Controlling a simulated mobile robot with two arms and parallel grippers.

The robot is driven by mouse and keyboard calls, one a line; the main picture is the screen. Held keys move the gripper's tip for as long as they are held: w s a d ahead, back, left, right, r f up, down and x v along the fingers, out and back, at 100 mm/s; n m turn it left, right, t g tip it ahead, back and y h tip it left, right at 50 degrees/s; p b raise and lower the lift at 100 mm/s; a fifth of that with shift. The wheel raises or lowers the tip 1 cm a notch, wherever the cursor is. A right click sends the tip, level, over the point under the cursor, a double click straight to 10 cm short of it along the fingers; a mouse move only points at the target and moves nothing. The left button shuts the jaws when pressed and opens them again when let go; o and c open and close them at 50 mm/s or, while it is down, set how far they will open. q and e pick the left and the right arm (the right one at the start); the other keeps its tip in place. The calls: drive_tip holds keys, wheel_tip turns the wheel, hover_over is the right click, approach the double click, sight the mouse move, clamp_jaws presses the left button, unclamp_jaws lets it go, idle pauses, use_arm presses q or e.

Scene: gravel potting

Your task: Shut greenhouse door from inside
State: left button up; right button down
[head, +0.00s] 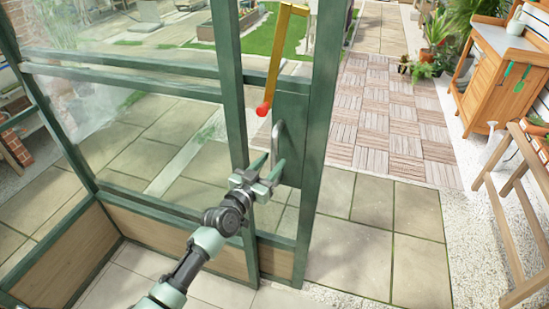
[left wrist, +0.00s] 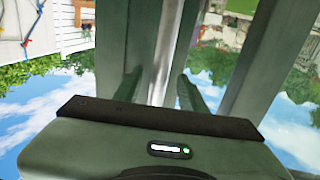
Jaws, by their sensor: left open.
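The green-framed greenhouse door (head: 321,130) stands open, with a clear gap to its right. It carries a dark green plate (head: 291,115) with an upright silver handle (head: 277,142). A yellow bar (head: 275,55) with a red tip hangs above the handle. My left gripper (head: 267,165) is open at the lower end of the handle. In the left wrist view, a bright silver bar (left wrist: 166,55) lies between the two open fingers (left wrist: 158,90); I cannot tell whether they touch it. My right gripper is not in view.
A glazed wall with a wooden lower panel (head: 155,232) stands to the left. Stone paving (head: 375,235) and wooden deck tiles (head: 385,120) lie clear right of the door. A wooden cabinet (head: 498,85) and a slatted wooden stand (head: 510,205) are at the far right.

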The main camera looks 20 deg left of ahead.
use_arm(q)
drive_tip(key=shift+x, duration=1)
drive_tip(key=shift+c, duration=0.2)
clamp_jaws()
idle(0.6)
